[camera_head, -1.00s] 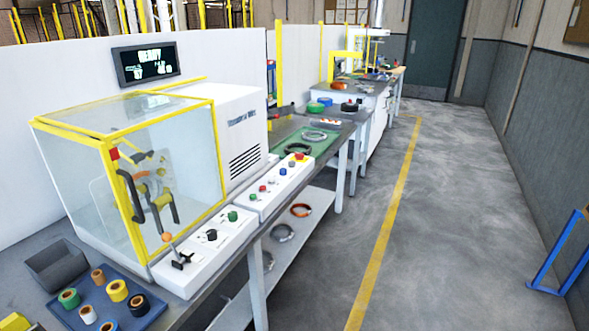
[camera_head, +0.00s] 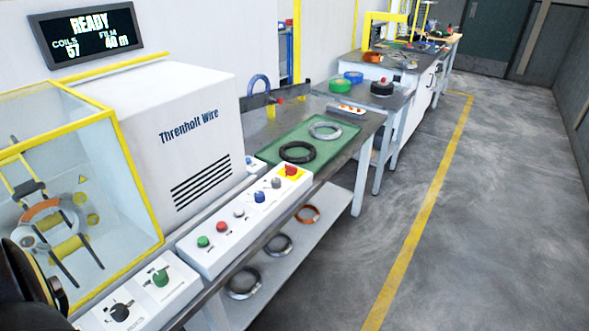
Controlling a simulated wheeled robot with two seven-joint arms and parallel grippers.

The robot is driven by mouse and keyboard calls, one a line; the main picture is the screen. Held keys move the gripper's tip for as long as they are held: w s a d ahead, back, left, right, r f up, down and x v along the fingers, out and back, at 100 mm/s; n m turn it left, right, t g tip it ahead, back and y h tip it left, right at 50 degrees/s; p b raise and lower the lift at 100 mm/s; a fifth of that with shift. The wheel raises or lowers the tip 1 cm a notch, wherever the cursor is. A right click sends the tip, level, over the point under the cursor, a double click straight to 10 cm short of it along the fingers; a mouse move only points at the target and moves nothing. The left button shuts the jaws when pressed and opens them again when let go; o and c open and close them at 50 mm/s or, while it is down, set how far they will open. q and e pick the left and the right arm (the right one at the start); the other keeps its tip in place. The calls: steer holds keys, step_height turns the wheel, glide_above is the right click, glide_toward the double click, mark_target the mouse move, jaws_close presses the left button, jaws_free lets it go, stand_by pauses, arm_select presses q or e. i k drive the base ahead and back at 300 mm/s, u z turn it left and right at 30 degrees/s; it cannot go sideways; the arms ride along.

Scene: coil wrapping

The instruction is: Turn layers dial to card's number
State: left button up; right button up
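A white control box in front of the wrapping machine carries a black knob (camera_head: 121,312) and a green knob (camera_head: 160,278) at the lower left. Their printed labels are too small to read, so I cannot tell which one is the layers dial or how it is set. No card with a readable number shows. A dark rounded shape with a yellowish rim (camera_head: 28,268) stands at the lower left edge; I cannot tell what it is. No gripper fingers are recognisable in view.
The white machine (camera_head: 165,120) has a display (camera_head: 88,36) reading READY, coils 57, film 40 m. A button panel (camera_head: 245,218) lies alongside. Coils lie on a green mat (camera_head: 290,160) and the lower shelf (camera_head: 268,262). The floor (camera_head: 500,200) at right is clear.

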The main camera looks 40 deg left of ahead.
mark_target(259, 196)
steer(key=u, duration=0.7)
steer(key=i, duration=1.05)
steer(key=u, duration=1.15)
